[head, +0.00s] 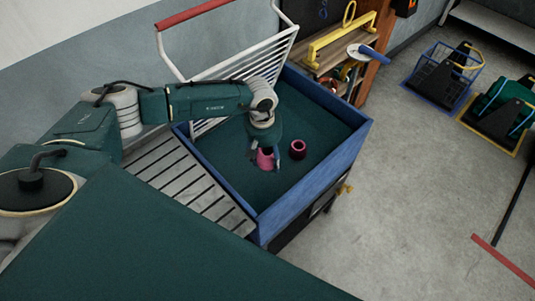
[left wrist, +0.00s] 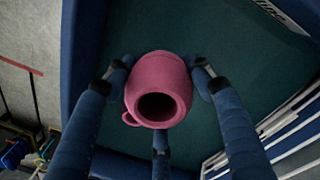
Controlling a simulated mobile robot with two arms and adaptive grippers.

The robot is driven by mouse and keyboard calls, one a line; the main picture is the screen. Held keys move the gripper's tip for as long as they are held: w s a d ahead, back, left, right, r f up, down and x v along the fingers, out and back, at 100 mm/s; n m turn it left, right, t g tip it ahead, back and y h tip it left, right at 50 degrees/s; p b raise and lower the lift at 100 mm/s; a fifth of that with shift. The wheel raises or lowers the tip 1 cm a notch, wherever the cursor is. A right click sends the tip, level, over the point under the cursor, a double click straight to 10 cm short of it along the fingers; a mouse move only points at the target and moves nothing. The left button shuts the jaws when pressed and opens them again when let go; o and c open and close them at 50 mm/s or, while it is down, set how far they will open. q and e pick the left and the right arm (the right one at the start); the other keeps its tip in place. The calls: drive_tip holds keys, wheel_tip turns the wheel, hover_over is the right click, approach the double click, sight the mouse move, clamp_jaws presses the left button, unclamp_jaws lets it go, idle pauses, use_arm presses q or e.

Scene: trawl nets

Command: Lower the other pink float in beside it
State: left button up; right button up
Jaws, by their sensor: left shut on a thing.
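My left gripper (head: 265,153) points down inside the blue-walled bin (head: 312,187) and is shut on a pink float (head: 265,160). In the left wrist view the same pink float (left wrist: 158,70) sits between the blue fingers, its dark round opening facing the camera and a small loop at its lower left. Another float (head: 298,149), darker pink-red with a dark opening, stands on the bin's green floor just right of the held one, with a small gap between. I cannot tell whether the held float touches the floor. My right gripper is out of view.
A white wire rack (head: 245,62) with a red bar rises at the bin's back left. A slatted grey surface (head: 185,180) adjoins its left side. A wooden shelf (head: 345,50) stands behind. Crates (head: 440,75) sit on the floor at right. The bin's right part is clear.

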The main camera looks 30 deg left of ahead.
use_arm(q)
wheel_tip(320, 180, down, 11)
drive_tip(key=b, duration=0.5)
drive_tip(key=shift+r+b, duration=0.15)
drive_tip(key=shift+b, duration=0.25)
drive_tip(key=o, duration=1.9)
drive_tip(key=shift+c, duration=0.2)
